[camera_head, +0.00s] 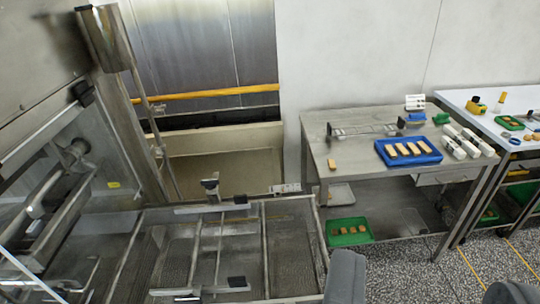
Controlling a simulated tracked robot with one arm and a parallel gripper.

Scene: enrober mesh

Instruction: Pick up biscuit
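A single tan biscuit (332,164) lies on the steel table (350,145) near its left edge. More biscuits (402,149) lie in a row in a blue tray (412,162) on the same table, to the right. My gripper (430,280) shows at the bottom edge as two dark grey fingers spread wide apart. Only floor shows between them, and it looks empty. It is well short of the table and the biscuits.
The enrober's mesh frame (285,250) fills the lower left. A green tray (350,240) with brown pieces sits on the table's lower shelf. White blocks (468,142) stand right of the blue tray. A white table (500,130) stands farther right. Speckled floor (400,275) lies clear in front.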

